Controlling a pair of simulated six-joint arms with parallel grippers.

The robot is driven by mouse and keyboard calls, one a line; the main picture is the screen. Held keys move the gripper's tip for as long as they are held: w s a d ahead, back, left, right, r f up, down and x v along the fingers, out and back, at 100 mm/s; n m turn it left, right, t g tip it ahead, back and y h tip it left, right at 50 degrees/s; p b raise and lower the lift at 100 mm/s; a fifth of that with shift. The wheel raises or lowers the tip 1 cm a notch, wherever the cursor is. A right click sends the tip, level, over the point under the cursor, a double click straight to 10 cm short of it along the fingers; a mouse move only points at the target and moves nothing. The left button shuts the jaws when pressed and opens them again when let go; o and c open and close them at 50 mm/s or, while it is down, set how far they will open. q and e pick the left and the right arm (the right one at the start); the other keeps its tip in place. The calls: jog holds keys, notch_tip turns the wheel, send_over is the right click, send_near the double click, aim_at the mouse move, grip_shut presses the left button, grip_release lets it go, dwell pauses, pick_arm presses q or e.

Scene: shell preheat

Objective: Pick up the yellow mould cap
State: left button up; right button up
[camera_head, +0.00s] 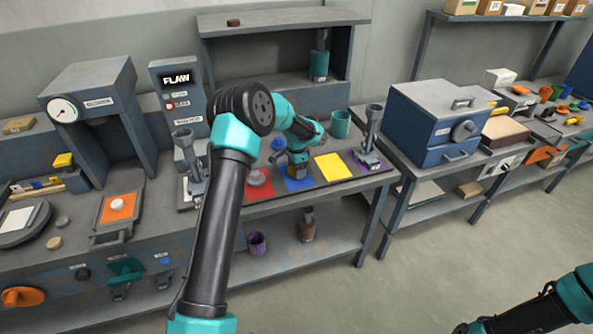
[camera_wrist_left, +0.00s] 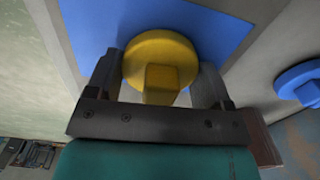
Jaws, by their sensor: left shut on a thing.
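The yellow mould cap (camera_wrist_left: 160,62) is a round disc with a square knob. In the left wrist view it sits between the two fingers of my left gripper (camera_wrist_left: 161,80), which is shut on it. Behind it is a blue square (camera_wrist_left: 205,28). In the head view my left gripper (camera_head: 297,168) is over the blue square (camera_head: 299,184) on the bench, and the cap is hidden there. I cannot tell whether the cap touches the square. My right gripper is out of view; only part of my right arm shows at the lower right.
A blue round piece (camera_wrist_left: 304,82) lies close by in the left wrist view. A red square (camera_head: 257,185) with a pale round piece, a bare yellow square (camera_head: 335,167) and a purple square (camera_head: 368,162) with a grey stand (camera_head: 372,130) flank the blue one. A teal cup (camera_head: 340,123) stands behind.

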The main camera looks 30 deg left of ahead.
pick_arm(q)
jog(key=c, duration=0.3)
jog(key=shift+r, duration=0.1)
jog(key=shift+r, duration=1.45)
jog(key=shift+c, duration=0.2)
jog(key=shift+s+d+r, duration=0.15)
jog(key=shift+r, duration=0.15)
jog(key=s+d+r, duration=0.1)
jog(key=s+d, duration=0.7)
jog(key=s, duration=0.5)
jog(key=shift+s+r, duration=0.15)
jog(key=shift+s, duration=0.05)
